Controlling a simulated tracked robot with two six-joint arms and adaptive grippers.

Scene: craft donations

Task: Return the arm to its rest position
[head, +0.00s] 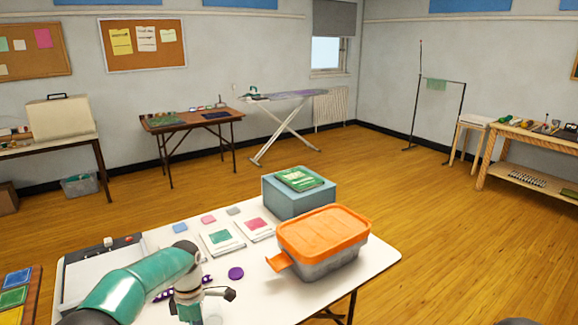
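My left arm (130,290), teal and grey, comes in from the lower left over the near edge of the white table (375,258). Its wrist (188,290) bends down. A small dark part of my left gripper (228,294) shows right of the wrist, below a purple round piece (236,273). The fingers are mostly hidden or cut off, so their opening is unclear. My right gripper is not in view.
On the table, an orange-lidded bin (322,232) stands front right, before a blue box (292,196) with a green packet (300,178) on top. Flat cards (222,238) lie mid-table. A white board (100,272) lies left, near the arm. Open floor lies right.

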